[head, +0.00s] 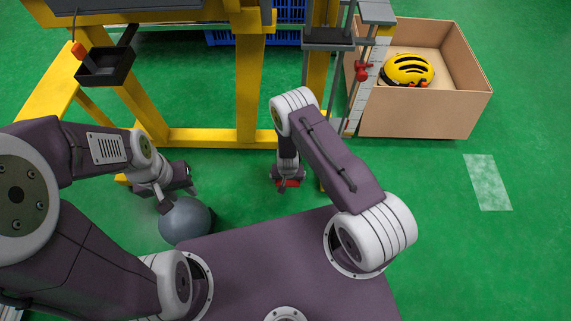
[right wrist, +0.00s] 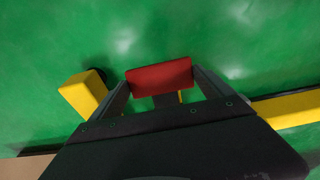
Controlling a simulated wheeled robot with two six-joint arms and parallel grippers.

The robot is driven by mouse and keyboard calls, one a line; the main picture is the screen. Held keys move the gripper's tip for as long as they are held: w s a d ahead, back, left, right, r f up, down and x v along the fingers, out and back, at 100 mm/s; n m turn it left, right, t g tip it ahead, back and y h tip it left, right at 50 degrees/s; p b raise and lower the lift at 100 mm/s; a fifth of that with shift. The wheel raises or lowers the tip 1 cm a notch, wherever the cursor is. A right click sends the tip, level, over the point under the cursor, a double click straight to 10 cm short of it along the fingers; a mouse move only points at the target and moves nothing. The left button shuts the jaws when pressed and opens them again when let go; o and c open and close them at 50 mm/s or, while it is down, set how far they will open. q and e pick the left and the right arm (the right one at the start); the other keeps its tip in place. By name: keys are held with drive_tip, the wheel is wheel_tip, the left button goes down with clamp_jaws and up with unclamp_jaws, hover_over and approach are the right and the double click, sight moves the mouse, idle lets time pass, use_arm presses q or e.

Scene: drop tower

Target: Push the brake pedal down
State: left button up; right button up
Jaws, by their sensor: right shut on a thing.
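The red brake pedal (right wrist: 160,78) is a flat red plate between the fingertips of my right gripper (right wrist: 160,90) in the right wrist view. That gripper is shut on it. In the head view the pedal (head: 289,183) shows as a small red patch low by the yellow frame, mostly hidden under my right gripper (head: 287,182). My left gripper (head: 179,197) is low on the left, its fingers spread, next to a grey ball (head: 187,224). Whether it touches the ball I cannot tell.
A yellow frame (head: 250,90) stands behind the pedal, with a black tray (head: 105,66) at its left. A cardboard box (head: 425,115) with a yellow helmet (head: 407,69) stands at the back right. A red clamp-like part (head: 363,70) is on the tower. Green floor is clear at right.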

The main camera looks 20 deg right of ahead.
drive_tip(key=shift+s+a+f+t, duration=0.15)
drive_tip(key=shift+s+f+t, duration=0.05)
drive_tip(key=shift+f+t, duration=0.25)
drive_tip(key=shift+s+a+f+t, duration=0.1)
drive_tip(key=shift+f+t, duration=0.15)
drive_tip(key=shift+t, duration=0.1)
drive_tip(key=shift+f+t+h, duration=0.3)
drive_tip(key=shift+t, duration=0.2)
drive_tip(key=o, duration=1.8)
drive_tip(key=shift+f, duration=0.1)
drive_tip(key=d+p+v, duration=0.1)
drive_tip(key=p+v, duration=0.4)
drive_tip(key=v, duration=0.4)
drive_tip(key=shift+a, duration=0.5)
